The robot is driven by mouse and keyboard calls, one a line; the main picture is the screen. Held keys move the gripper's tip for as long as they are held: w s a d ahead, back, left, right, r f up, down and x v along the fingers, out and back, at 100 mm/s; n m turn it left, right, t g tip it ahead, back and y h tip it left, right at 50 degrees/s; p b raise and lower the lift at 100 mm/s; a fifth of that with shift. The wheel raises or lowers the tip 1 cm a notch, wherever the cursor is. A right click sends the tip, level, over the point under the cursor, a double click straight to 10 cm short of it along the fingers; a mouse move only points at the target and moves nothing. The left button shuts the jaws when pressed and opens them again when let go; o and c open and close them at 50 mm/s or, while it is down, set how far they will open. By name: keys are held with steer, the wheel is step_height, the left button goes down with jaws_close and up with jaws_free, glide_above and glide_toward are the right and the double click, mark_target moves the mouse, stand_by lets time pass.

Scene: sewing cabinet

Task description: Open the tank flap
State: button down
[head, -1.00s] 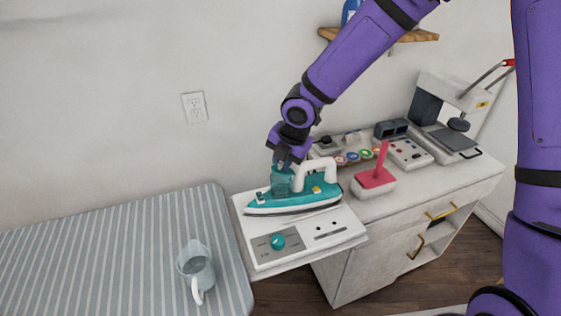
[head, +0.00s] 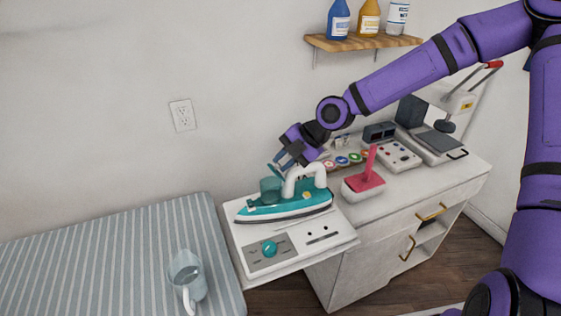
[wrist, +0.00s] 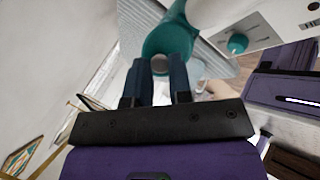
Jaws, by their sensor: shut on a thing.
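A teal and white iron (head: 290,208) rests on the white control panel, its white handle (head: 318,170) on top. Its round see-through teal tank (head: 271,190) stands at the left of the handle. The tank's flap (head: 274,169) shows as a thin teal piece tilted up above the tank rim. My gripper (head: 281,161) is at the flap, just above and right of the tank, shut on it. In the wrist view the fingers (wrist: 159,72) point at the tank's round opening (wrist: 168,45); the flap between them is hard to make out.
A striped ironing board (head: 110,260) with a clear jug (head: 188,275) lies left. The panel (head: 285,250) has a teal knob (head: 269,249). A pink-handled tool (head: 366,180), spools and a press (head: 440,138) stand right. A shelf (head: 360,43) with bottles hangs above.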

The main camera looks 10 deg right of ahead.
mark_target(294, 170)
steer(key=shift+w+d+f+m+g+y, duration=0.15)
steer(key=shift+d+y, duration=0.3)
steer(key=shift+y, duration=0.35)
steer(key=shift+w+d+m+g+y, duration=0.15)
steer(key=shift+d+y, duration=0.3)
steer(key=shift+y, duration=0.35)
steer(key=shift+d+f+y, duration=0.2)
steer(key=shift+d+y, duration=0.2)
steer(key=shift+y, duration=0.4)
steer(key=shift+w+d, duration=0.1)
steer(key=shift+d, duration=0.05)
steer(key=c, duration=1)
jaws_free()
steer(key=v, duration=1)
steer(key=shift+w+d+f, duration=0.1)
steer(key=shift+d, duration=0.3)
